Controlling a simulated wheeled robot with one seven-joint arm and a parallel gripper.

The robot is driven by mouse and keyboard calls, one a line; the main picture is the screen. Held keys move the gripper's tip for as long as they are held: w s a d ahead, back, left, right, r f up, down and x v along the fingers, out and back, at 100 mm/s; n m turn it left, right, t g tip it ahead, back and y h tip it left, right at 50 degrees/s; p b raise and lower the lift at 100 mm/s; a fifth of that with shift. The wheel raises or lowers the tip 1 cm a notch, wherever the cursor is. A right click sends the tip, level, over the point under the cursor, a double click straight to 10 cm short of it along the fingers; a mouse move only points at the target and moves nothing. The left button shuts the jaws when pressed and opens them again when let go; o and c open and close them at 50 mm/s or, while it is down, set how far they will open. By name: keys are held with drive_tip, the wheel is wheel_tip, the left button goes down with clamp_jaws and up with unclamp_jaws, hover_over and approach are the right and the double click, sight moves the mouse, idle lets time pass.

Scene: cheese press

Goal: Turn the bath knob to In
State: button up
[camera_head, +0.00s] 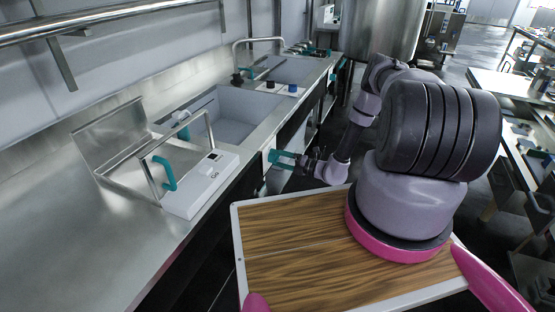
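I see one likely bath knob, a small dark knob (270,84) on a pale strip along the front edge of the sink counter. A blue knob (292,88) sits beside it on the same strip. No label can be read, so I cannot tell which one is the bath knob or how it is turned. My gripper (272,156) has teal fingers and points left, low beside the counter's front edge. It is well nearer to me than the knobs and apart from them. Its fingers are too small and overlapped to show a gap.
A steel sink basin (232,118) is set in the counter behind the gripper. A white device (202,184) with a teal-handled steel frame stands on the counter at left. A large steel vat (382,28) stands at the back. Open floor lies right of the counter.

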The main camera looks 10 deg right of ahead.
idle(0.3)
drive_tip(key=v, duration=1)
drive_tip(key=shift+s+d, duration=0.25)
drive_tip(key=a+r+n+g+h, duration=0.2)
drive_tip(key=r+n+g, duration=0.3)
drive_tip(key=r+n, duration=0.8)
drive_tip(key=a+r+n+g+h, duration=0.15)
drive_tip(key=r+n+g, duration=0.5)
drive_tip(key=r, duration=1.35)
drive_tip(key=s+r+n+t+h, duration=0.8)
drive_tip(key=s+r+n, duration=0.9)
drive_tip(key=s+r, duration=0.6)
wheel_tip(320, 180, up, 3)
drive_tip(key=shift+s+f+h, duration=0.2)
drive_tip(key=shift+s+h, duration=0.1)
drive_tip(key=shift+h, duration=0.25)
